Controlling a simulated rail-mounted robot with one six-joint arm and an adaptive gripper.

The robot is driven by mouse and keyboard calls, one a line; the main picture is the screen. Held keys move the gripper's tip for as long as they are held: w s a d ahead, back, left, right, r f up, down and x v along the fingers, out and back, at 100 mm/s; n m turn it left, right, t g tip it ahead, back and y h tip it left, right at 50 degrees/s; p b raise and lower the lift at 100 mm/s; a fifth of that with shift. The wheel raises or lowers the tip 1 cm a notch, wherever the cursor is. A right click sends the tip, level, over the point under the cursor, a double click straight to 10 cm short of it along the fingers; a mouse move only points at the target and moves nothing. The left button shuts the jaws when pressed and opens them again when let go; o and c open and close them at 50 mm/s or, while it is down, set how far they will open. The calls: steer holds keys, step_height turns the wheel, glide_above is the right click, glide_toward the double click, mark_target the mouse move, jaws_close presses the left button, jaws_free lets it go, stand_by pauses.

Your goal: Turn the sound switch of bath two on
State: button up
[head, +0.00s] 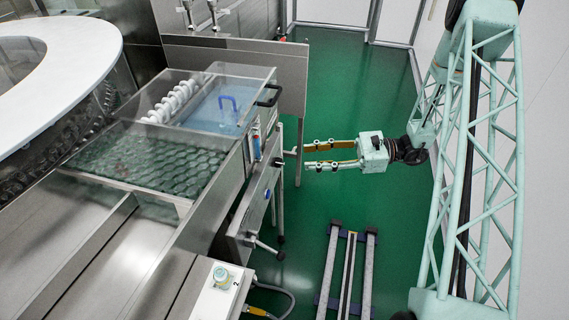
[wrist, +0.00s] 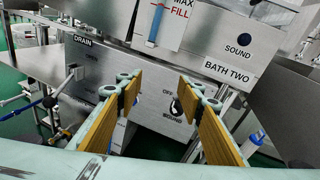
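The sound switch of bath two is a small dark knob (wrist: 176,107) on the lower steel panel in the wrist view. It has "OFF" to its upper left and "SOUND" below. It shows between my fingers, close to the right one, which partly covers its surroundings; its pointing direction is too small to tell. A dark blue round sound lamp (wrist: 244,40) sits on the panel above, beside the "BATH TWO" label (wrist: 228,71). My gripper (wrist: 160,78) is open and empty, with yellow pads wide apart. In the head view my gripper (head: 305,156) faces the front of the bath.
A "DRAIN" label (wrist: 83,41) and a lever (wrist: 64,82) are at the left in the wrist view. In the head view, the tank with blue water (head: 205,112) lies behind the panel. A handle (head: 268,243) juts out lower down. Green floor (head: 345,90) is open around my gripper.

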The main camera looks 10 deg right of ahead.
mark_target(280, 163)
steer(key=w+d+f+m+t, duration=0.2)
steer(key=d+f+m+t, duration=0.2)
steer(key=f, duration=0.6)
steer(key=shift+w+d+t+p, duration=0.15)
steer(key=shift+d+t+p, duration=0.2)
steer(key=shift+d, duration=0.15)
steer(key=shift+a+f, duration=0.1)
steer(key=shift+a, duration=0.05)
steer(key=b+x, duration=0.1)
steer(key=x, duration=1.2)
steer(key=shift+a+f, duration=0.2)
steer(key=shift+w, duration=0.2)
steer(key=shift+c, duration=0.7)
steer(key=c, duration=0.7)
